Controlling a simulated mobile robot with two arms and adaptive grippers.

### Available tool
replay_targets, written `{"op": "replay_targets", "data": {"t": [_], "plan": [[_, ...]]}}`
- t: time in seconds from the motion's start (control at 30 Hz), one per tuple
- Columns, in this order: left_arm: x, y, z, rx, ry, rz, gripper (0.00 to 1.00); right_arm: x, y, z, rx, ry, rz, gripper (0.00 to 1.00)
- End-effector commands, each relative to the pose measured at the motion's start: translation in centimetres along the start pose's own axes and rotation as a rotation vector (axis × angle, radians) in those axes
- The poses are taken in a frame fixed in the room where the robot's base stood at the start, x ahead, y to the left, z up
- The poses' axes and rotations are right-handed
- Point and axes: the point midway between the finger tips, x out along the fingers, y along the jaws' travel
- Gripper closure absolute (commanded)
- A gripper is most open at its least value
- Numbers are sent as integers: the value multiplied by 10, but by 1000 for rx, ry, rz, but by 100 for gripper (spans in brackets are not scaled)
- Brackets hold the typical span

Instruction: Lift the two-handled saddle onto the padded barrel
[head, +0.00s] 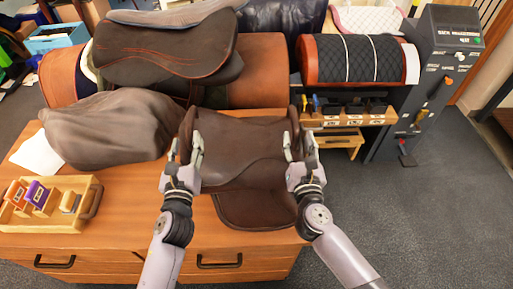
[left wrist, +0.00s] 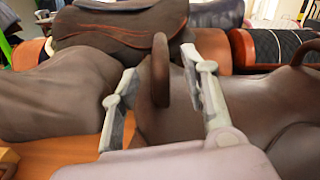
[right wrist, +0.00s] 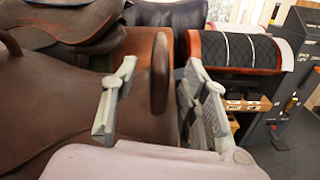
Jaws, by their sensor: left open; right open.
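The brown two-handled saddle (head: 240,150) lies on the wooden counter, in the middle of the head view. Its left handle (left wrist: 160,70) stands upright between the spread fingers of my left gripper (head: 184,150), with gaps on both sides. Its right handle (right wrist: 160,75) stands between the spread fingers of my right gripper (head: 300,148), also with visible gaps. Both grippers are open. The padded barrel (head: 345,60), black quilted with two white stripes and brown ends, is on a stand behind and to the right; it also shows in the right wrist view (right wrist: 245,52).
A brown covered shape (head: 110,130) and a tray of small items (head: 70,220) are on the counter (head: 120,235) at left. Another saddle (head: 165,50) sits on a brown barrel (head: 262,70) behind. A grey control post (head: 435,80) stands right of the padded barrel. The right floor is clear.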

Motion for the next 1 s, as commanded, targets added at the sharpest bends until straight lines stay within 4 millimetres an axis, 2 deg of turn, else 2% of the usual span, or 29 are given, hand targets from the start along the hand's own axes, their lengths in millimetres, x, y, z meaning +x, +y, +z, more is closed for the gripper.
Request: {"op": "replay_targets", "data": {"t": [0.03, 0.2, 0.4, 0.6, 0.9, 1.0], "plan": [[12, 0, 1, 2, -3, -1, 59, 12, 0, 1, -1, -3, 1, 59], [45, 0, 1, 0, -2, 1, 59, 45, 0, 1, -2, -2, 0, 59], [73, 0, 0, -1, 0, 1, 59, 73, 0, 0, 0, -1, 1, 59], [85, 0, 0, 0, -1, 0, 59, 85, 0, 0, 0, 0, 1, 59], [86, 0, 0, 0, 0, 0, 59, 86, 0, 0, 1, 0, 1, 59], [86, 0, 0, 0, 0, 0, 65, 86, 0, 0, 1, 0, 0, 65]]}}
